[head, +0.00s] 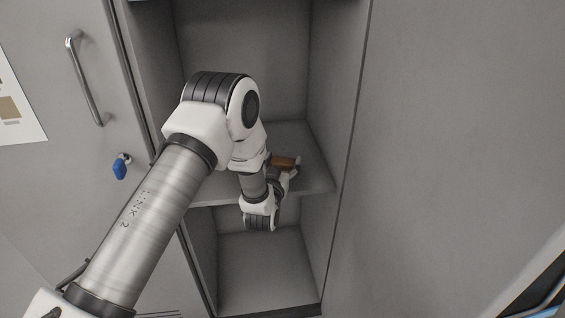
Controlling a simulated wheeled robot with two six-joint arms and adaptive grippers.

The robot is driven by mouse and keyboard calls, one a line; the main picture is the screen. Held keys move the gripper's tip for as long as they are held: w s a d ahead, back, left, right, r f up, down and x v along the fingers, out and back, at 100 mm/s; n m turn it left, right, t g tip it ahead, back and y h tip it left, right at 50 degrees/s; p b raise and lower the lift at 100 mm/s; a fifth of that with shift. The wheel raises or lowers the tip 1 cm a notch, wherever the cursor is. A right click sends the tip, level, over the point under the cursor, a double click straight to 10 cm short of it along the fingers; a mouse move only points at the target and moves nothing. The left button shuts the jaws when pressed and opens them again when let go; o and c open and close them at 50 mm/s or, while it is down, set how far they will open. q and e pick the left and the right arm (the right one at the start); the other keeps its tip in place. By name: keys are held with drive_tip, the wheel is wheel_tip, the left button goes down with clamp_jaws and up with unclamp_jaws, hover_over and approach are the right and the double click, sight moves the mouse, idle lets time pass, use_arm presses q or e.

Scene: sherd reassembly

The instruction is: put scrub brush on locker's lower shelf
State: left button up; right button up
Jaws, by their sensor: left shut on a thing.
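The scrub brush (284,161) shows as a small brown piece inside the open locker, just over the shelf (312,184). My left arm reaches in from the lower left. My left gripper (292,170) is mostly hidden behind its own wrist and is shut on the scrub brush. Brush and gripper are close above the shelf surface, near its middle to right part. I cannot tell whether the brush touches the shelf. My right gripper is not in view.
The locker's side wall (333,95) stands right of the gripper. On the left are a grey door with a metal handle (86,80) and a blue key tag (119,169).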

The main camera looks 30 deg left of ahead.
use_arm(q)
drive_tip(key=o, duration=1.2)
drive_tip(key=shift+s+d+r, duration=0.1)
drive_tip(key=shift+s+r, duration=0.05)
drive_tip(key=v, duration=1.2)
drive_tip(key=s+d+f+m+g+h, duration=0.1)
drive_tip(key=s+f+g, duration=0.35)
drive_tip(key=f, duration=0.35)
drive_tip(key=s+d+f+g+h, duration=0.2)
drive_tip(key=s+f+g, duration=0.25)
drive_tip(key=f, duration=0.35)
drive_tip(key=s+d+f+g, duration=0.1)
drive_tip(key=s+f+g, duration=0.2)
drive_tip(key=s, duration=0.4)
drive_tip(key=s+f+m+g+h, duration=0.1)
drive_tip(key=s+f+g, duration=0.1)
drive_tip(key=s, duration=0.5)
drive_tip(key=s+d+f+g, duration=0.1)
drive_tip(key=s+f+g, duration=0.2)
drive_tip(key=s, duration=0.5)
drive_tip(key=shift+d+f+g+h, duration=0.3)
drive_tip(key=shift+d, duration=0.1)
